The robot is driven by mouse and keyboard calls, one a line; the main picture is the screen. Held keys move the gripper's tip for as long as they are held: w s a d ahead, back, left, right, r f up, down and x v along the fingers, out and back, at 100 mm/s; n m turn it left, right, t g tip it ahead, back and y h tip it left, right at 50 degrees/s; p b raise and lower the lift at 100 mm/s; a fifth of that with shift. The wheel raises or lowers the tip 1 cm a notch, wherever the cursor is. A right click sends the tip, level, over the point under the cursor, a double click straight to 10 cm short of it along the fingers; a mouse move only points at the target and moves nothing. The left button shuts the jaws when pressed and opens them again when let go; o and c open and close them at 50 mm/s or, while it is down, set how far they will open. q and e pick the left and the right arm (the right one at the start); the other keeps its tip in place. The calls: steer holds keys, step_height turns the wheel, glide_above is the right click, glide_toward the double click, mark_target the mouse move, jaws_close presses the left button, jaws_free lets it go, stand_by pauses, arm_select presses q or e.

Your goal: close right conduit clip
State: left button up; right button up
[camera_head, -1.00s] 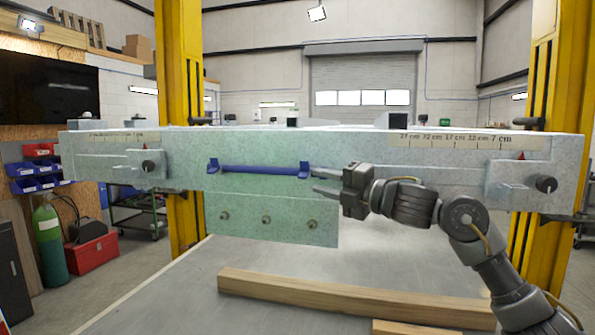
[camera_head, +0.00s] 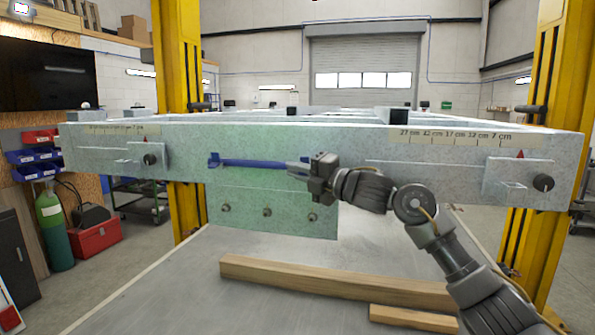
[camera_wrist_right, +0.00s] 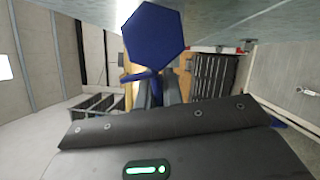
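The blue conduit (camera_head: 255,163) runs level across the front face of the pale frame beam (camera_head: 400,145). Its left clip (camera_head: 214,160) shows as a blue bracket. The right clip, at the conduit's right end, is mostly hidden by my right gripper (camera_head: 298,171). That gripper reaches in from the right, with its fingertips at this end. In the right wrist view a large blue hexagonal face (camera_wrist_right: 153,37) lies close above the two grey fingers (camera_wrist_right: 156,92), with a smaller blue piece just below it. Whether the fingers grip anything cannot be told. My left gripper is not in view.
A plate with several bolts (camera_head: 267,212) hangs below the conduit. Wooden beams (camera_head: 330,280) lie on the grey surface below. A bracket with a dark knob (camera_head: 543,183) is on the beam's right end. Yellow posts (camera_head: 548,100) stand behind.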

jaws_close()
steer(key=shift+r+m+g+h+p, duration=0.25)
steer(key=shift+m+g+h+p, duration=0.1)
steer(key=shift+m+p, duration=0.8)
steer(key=shift+r+m+g+h+p, duration=0.3)
steer(key=shift+m+p, duration=0.7)
steer(key=shift+p, duration=0.35)
steer(key=shift+r+m+g+h+p, duration=0.25)
steer(key=shift+m+g+h+p, duration=0.1)
steer(key=shift+m+p, duration=0.8)
